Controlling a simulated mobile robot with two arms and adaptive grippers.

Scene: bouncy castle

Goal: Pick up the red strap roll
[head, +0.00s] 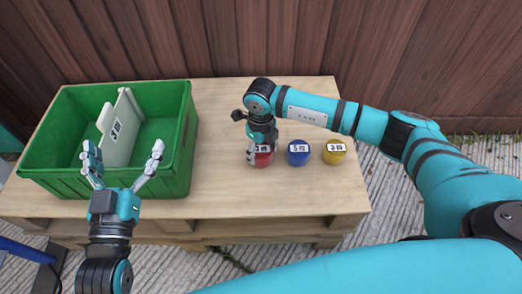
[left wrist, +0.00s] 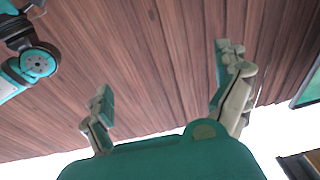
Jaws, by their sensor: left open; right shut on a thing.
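The red strap roll (head: 262,159) stands on the wooden table, leftmost of a row of three rolls. My right gripper (head: 262,147) is over it from above and shut on it. The fingers and wrist hide part of the roll, and its white label shows in part. The roll appears to be at table level; I cannot tell whether it is lifted. My left gripper (head: 124,165) is open and empty in front of the green crate. Its spread fingers also show in the left wrist view (left wrist: 165,95), with nothing between them.
A blue roll (head: 298,153) and a yellow roll (head: 334,152) stand just right of the red one. A green crate (head: 180,150) with a white labelled divider (head: 122,130) stands at the table's left. The wooden table (head: 225,195) is clear between crate and rolls. A plank wall (head: 300,40) rises behind.

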